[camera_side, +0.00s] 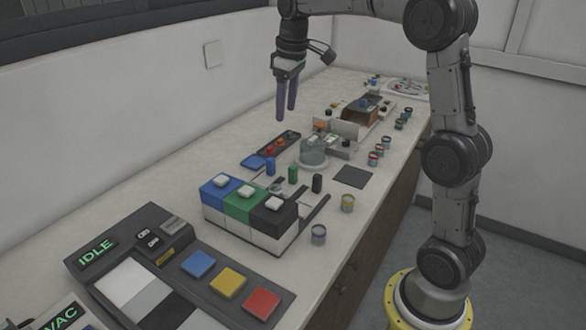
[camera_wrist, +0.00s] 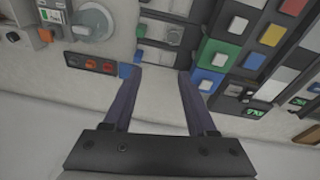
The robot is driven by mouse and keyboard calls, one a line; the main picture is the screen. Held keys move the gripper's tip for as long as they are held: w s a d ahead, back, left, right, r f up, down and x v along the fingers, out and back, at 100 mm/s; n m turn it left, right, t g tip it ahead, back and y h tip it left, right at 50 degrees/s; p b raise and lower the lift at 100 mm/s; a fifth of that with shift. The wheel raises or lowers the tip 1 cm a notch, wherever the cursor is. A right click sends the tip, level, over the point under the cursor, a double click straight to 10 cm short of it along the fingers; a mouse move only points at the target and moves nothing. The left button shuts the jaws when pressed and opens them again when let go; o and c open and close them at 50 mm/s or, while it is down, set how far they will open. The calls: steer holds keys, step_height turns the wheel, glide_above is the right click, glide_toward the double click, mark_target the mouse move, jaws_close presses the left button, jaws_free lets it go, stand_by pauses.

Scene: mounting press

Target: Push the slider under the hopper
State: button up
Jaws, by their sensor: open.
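A block of three hoppers with blue, green and black tops (camera_side: 243,204), each with a white button, stands mid-bench in the side view. Beside it are small upright posts that look like slider handles: blue (camera_side: 270,167), green (camera_side: 293,174) and black (camera_side: 317,183). Which slider is meant, I cannot tell. My gripper (camera_side: 286,114) is open and empty, pointing down, high above the bench and behind these posts. In the wrist view my gripper (camera_wrist: 160,72) shows its two purple fingers apart, with the blue hopper top (camera_wrist: 208,81) just right of them.
A round clear-domed unit (camera_side: 313,152) stands beyond the posts. A dark tray with red knobs (camera_side: 279,144) lies behind them. A control panel marked IDLE (camera_side: 150,255), with blue, yellow and red buttons, is nearest the camera. Small jars (camera_side: 347,203) line the front edge.

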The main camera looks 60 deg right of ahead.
steer(key=m+g, duration=0.1)
steer(key=g, duration=0.1)
glide_above(293, 167)
step_height(293, 167, down, 8)
steer(key=f, duration=0.1)
steer(key=shift+y, duration=0.3)
step_height(293, 167, down, 14)
steer(key=shift+r, duration=0.25)
jaws_close()
stand_by(0.8)
